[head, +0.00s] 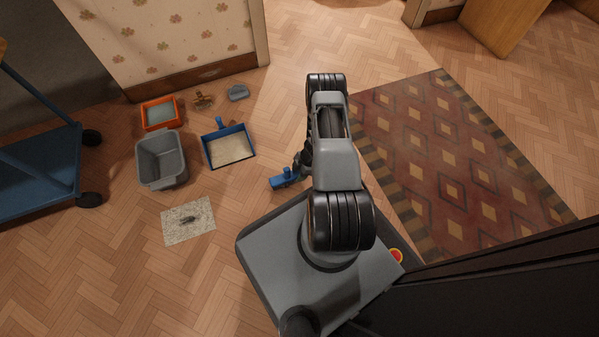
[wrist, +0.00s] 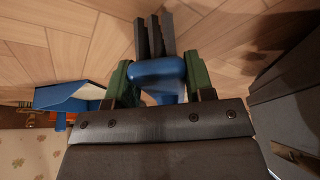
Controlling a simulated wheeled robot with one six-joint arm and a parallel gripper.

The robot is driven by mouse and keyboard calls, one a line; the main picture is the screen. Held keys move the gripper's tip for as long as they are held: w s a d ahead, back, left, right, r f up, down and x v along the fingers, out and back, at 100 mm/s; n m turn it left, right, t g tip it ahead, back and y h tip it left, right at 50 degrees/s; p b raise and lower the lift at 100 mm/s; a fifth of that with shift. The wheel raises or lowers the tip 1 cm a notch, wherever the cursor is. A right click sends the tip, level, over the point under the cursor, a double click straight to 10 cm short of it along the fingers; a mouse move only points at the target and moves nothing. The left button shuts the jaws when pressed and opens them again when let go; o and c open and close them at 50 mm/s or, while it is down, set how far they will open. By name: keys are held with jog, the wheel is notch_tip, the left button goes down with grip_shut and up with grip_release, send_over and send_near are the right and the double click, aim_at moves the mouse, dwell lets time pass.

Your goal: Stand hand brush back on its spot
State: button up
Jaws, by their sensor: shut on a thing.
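The blue hand brush (head: 286,179) shows in the head view just left of my arm, above the wood floor near my base. My gripper (head: 302,160) is partly hidden by my arm there. In the wrist view my gripper (wrist: 158,72) has its two green fingers shut on the blue part of the brush (wrist: 158,80). Dark strips, perhaps bristles, stick out beyond it. A speckled light mat (head: 174,234) lies on the floor at lower left with a small dark thing on it. I cannot tell which place is the brush's spot.
A blue dustpan (head: 250,156) holding pale material, a grey bin (head: 143,151) and an orange tray (head: 145,117) stand left. Small brown (head: 203,100) and grey (head: 238,92) things lie by the wall. A blue cart (head: 40,175) stands far left, a patterned rug (head: 450,150) right.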

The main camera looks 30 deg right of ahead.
jog(key=shift+f, duration=1)
dwell(0.4)
jog(key=o, duration=1.2)
jog(key=shift+c, duration=0.2)
jog(key=shift+r, duration=0.1)
jog(key=p+v, duration=0.4)
jog(key=v, duration=0.4)
dwell(0.8)
